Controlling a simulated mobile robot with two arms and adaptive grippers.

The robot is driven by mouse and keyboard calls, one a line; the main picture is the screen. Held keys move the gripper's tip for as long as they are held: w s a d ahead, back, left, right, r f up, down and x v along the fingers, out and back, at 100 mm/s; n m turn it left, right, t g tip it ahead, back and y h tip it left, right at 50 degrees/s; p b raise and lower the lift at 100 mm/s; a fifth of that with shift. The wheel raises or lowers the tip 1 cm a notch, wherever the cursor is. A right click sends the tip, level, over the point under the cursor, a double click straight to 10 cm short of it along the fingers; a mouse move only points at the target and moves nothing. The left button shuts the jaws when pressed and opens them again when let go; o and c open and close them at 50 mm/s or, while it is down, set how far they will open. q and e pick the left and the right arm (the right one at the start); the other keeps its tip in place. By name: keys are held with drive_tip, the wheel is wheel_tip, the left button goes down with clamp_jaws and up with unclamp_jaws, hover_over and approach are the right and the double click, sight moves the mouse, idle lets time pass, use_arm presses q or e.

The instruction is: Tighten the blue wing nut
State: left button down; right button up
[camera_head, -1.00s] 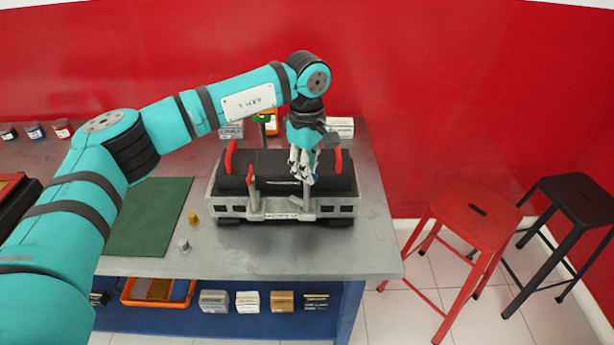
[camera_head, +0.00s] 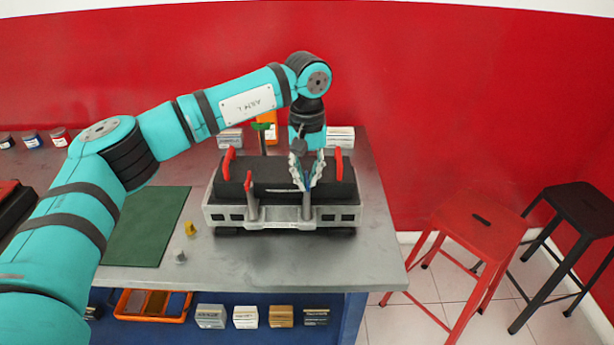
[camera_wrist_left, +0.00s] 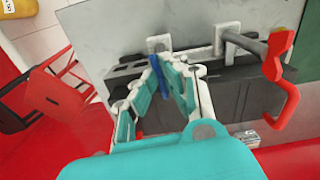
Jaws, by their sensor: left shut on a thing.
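The engine trainer is a black block in a grey metal frame (camera_head: 232,215) with red-tipped handles, on the workbench. My left gripper (camera_head: 306,187) points down at the trainer's front right. Its fingers are closed on the blue wing nut, a narrow blue piece (camera_wrist_left: 158,68) showing between the fingertips in the left wrist view. The fingers (camera_wrist_left: 164,62) hide most of the nut, and its threads cannot be seen. The wrist view also shows the grey frame (camera_wrist_left: 192,58) and a red handle (camera_wrist_left: 279,85) close by. My right gripper is not in view.
A yellow piece (camera_head: 190,229) and a grey piece (camera_head: 180,257) stand on the workbench (camera_head: 235,265) beside a green mat (camera_head: 150,226). Small boxes stand behind the trainer. A red stool (camera_head: 480,232) and a black stool (camera_head: 583,210) are at right.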

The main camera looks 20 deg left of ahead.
use_arm(q)
drive_tip(key=shift+m, duration=0.6)
drive_tip(key=c, duration=1.5)
unclamp_jaws()
wheel_tip(320, 180, up, 12)
